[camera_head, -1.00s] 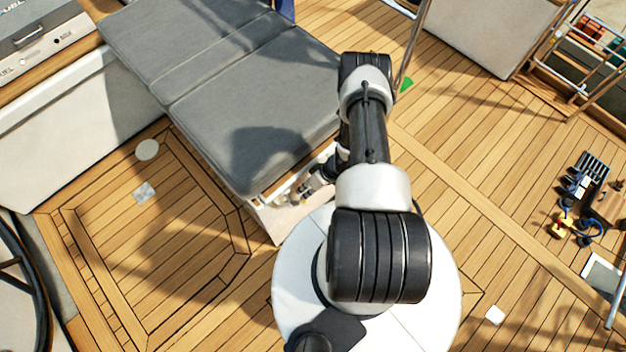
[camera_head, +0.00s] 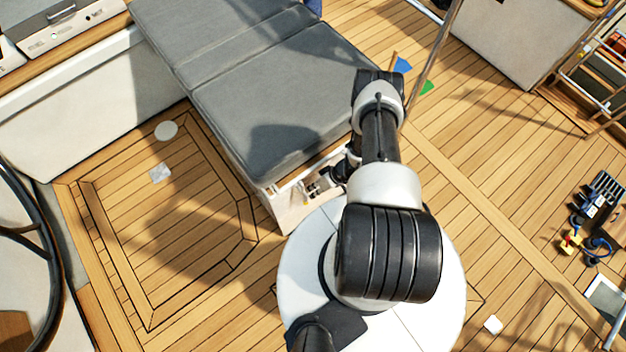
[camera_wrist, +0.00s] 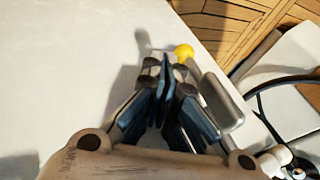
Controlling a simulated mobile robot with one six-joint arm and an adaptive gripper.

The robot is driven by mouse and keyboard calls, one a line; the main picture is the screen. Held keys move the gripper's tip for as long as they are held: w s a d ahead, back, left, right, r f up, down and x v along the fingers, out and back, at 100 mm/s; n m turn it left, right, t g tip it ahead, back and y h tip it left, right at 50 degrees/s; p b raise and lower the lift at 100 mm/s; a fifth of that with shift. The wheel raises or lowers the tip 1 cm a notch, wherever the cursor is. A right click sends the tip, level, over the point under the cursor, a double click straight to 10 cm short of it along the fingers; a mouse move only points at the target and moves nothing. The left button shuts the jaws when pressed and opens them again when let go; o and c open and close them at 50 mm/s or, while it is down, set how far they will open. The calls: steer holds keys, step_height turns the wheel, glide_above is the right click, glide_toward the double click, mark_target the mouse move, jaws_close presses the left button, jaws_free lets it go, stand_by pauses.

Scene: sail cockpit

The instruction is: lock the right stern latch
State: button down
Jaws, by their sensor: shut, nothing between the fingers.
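In the wrist view a small yellow knob (camera_wrist: 184,51) stands just beyond and right of my fingertips, against a white panel (camera_wrist: 70,60). It looks like the latch's handle end, but I cannot tell which latch it is or whether it is locked. A grey metal piece (camera_wrist: 222,103) lies just right of the fingers. My gripper (camera_wrist: 165,62) is shut and empty, its tips close to the knob; I cannot tell if they touch. In the head view my gripper is small and mostly hidden by my arm, beside the white end of the cushioned bench (camera_head: 290,208).
Grey cushions (camera_head: 275,110) cover the bench. Open teak deck (camera_head: 165,240) lies to the left, and more deck to the right. Tools and blue cable (camera_head: 597,247) lie at the far right.

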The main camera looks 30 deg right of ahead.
stand_by(0.5)
steer(key=v, duration=1.2)
